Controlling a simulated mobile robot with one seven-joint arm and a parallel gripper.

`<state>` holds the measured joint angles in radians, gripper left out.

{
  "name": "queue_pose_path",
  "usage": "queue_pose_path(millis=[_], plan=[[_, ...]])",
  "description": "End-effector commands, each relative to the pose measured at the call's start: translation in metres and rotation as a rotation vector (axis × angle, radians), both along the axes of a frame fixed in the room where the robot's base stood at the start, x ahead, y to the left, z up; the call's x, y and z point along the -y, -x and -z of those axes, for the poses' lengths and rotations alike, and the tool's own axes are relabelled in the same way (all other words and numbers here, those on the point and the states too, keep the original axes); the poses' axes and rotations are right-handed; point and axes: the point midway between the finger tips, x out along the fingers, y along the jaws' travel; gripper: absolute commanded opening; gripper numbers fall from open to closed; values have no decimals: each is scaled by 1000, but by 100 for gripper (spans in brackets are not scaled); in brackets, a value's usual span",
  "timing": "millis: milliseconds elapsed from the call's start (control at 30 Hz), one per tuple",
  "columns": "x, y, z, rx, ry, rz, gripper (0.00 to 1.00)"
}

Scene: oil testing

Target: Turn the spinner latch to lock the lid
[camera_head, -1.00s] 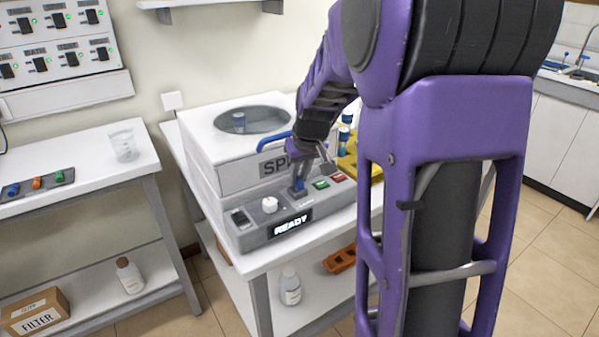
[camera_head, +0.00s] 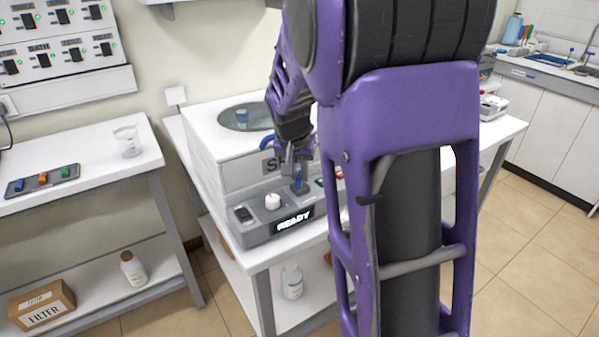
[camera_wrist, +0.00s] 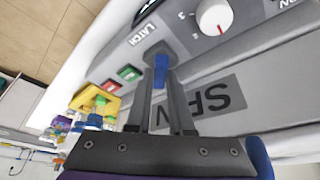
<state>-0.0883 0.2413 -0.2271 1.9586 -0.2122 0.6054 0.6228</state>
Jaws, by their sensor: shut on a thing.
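The white spinner (camera_head: 205,160) stands on the table with its lid (camera_head: 200,118) down; the lid has a round dark window. The latch (camera_head: 299,187) is a small blue lever on the grey front panel. It shows in the wrist view (camera_wrist: 160,62) beside the label LATCH, on a grey base. My gripper (camera_head: 297,172) is above the panel at the latch. In the wrist view my gripper (camera_wrist: 161,72) has its two fingers on either side of the blue lever, shut on it. My fingers partly hide the lever.
The panel also has a white knob (camera_head: 272,201), a READY display (camera_head: 295,220), and green (camera_wrist: 129,73) and red (camera_wrist: 109,86) buttons close to the latch. A yellow rack (camera_wrist: 88,98) with vials stands beside the spinner.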

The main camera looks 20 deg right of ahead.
Motion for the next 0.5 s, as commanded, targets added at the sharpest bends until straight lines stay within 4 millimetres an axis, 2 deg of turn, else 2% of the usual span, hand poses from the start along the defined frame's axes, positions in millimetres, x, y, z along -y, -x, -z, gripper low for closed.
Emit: queue_pose_path(millis=[400, 433, 500], plan=[[0, -1, -1, 3, 0, 9, 0], [0, -1, -1, 3, 0, 9, 22], [0, -1, -1, 3, 0, 9, 34]])
